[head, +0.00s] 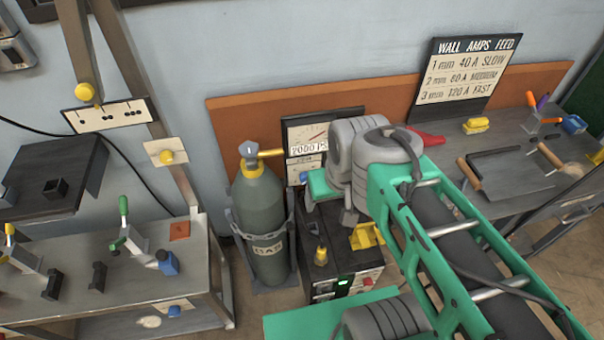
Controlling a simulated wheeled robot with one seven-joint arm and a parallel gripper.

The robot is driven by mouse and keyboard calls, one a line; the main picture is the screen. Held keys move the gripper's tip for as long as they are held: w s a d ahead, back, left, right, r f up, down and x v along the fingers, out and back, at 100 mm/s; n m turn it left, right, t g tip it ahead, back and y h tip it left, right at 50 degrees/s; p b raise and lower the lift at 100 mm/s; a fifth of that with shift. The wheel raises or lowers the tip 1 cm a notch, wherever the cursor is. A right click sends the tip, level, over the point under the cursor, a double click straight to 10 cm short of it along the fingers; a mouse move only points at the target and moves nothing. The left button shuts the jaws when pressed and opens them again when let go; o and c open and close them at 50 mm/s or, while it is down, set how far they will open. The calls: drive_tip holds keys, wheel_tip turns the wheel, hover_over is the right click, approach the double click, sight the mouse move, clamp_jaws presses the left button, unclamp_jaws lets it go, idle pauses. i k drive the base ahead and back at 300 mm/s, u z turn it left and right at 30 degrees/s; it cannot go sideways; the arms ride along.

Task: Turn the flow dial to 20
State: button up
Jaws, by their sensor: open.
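The gas cylinder (262,215) stands upright in a grey holder, with a brass-coloured valve fitting on top. Beside it, a gauge panel (305,132) reads about "2000 PSI". A smaller marked plate (303,168) below it is partly covered by my arm, with a small blue part (303,178) at its lower edge. I cannot make out the flow dial or its setting. My gripper (348,215) is open, just right of the cylinder and in front of the lower panel area. Its fingers are largely hidden by my wrist, and I see nothing held.
A dark machine (340,283) with a green light and yellow parts stands under my arm. A workbench (110,275) with clamps is at left. At right, a bench (495,150) carries tools and a settings sign (466,75). An orange-brown board (235,120) backs the cylinder.

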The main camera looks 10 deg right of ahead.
sight(303, 176)
drive_tip(key=u, duration=0.75)
drive_tip(key=k, duration=0.95)
drive_tip(key=u, duration=0.85)
drive_tip(key=k, duration=0.25)
drive_tip(key=z, duration=0.05)
drive_tip(key=i, duration=0.75)
drive_tip(key=u, duration=0.55)
